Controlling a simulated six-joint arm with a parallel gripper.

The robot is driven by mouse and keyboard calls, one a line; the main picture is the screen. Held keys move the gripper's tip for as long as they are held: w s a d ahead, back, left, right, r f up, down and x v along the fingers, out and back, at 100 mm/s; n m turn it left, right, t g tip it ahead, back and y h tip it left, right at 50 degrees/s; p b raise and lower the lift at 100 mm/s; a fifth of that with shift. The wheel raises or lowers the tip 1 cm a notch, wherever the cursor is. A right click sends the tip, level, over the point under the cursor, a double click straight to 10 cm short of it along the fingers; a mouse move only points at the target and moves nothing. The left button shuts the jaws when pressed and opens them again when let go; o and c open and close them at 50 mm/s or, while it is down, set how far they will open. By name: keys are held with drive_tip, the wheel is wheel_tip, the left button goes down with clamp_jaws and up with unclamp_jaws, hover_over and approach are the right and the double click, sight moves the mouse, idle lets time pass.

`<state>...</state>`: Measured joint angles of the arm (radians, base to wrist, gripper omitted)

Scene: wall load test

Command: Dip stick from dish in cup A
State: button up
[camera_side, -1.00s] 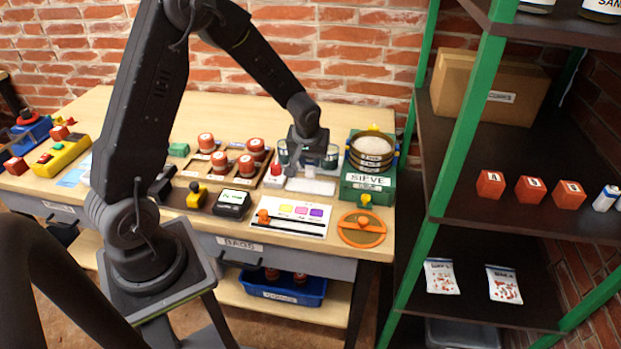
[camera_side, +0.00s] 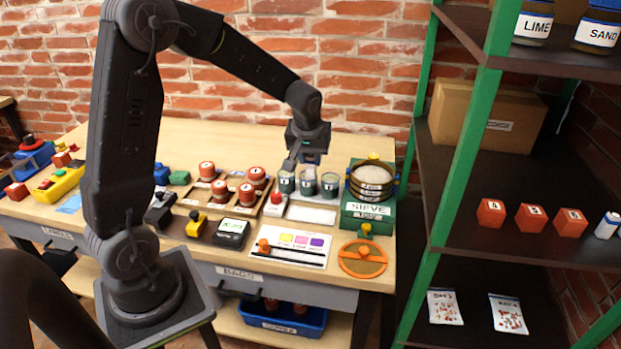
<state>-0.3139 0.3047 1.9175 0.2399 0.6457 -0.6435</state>
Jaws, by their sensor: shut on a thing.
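Three small dark green cups stand in a row: a left cup (camera_side: 286,182), a middle cup (camera_side: 307,183) and a right cup (camera_side: 329,185). Their labels are too small to read surely. A white shallow dish (camera_side: 312,214) lies in front of them. My gripper (camera_side: 299,164) points down just above and behind the left and middle cups. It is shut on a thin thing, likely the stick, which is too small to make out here. I cannot tell whether its tip is inside a cup.
The green sieve stand (camera_side: 368,212) is close on the right. A red-topped bottle (camera_side: 276,203) stands left of the dish, beside a tray of red-lidded jars (camera_side: 247,193). A colour chart card (camera_side: 290,246) and an orange ring (camera_side: 362,259) lie in front. A green-framed shelf (camera_side: 466,140) rises at the right.

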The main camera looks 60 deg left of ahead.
sight(311, 157)
wheel_tip(311, 157, up, 4)
drive_tip(key=shift+f, duration=0.2)
drive_tip(key=a+n+g, duration=0.1)
drive_tip(key=a+n, duration=0.3)
drive_tip(key=a, duration=1)
drive_tip(key=shift+y, duration=0.3)
drive_tip(key=shift+w+d+f, duration=0.1)
drive_tip(key=shift+d+f, duration=0.05)
drive_tip(key=shift+f, duration=2.25)
drive_tip(key=shift+s+d+f, duration=0.1)
drive_tip(key=shift+d+f, duration=0.05)
drive_tip(key=shift+f, duration=2.25)
drive_tip(key=shift+w+d+f, duration=0.1)
drive_tip(key=shift+d+f, duration=0.05)
drive_tip(key=shift+f, duration=2.25)
drive_tip(key=shift+f, duration=0.1)
wheel_tip(311, 157, up, 8)
drive_tip(key=shift+f, duration=0.25)
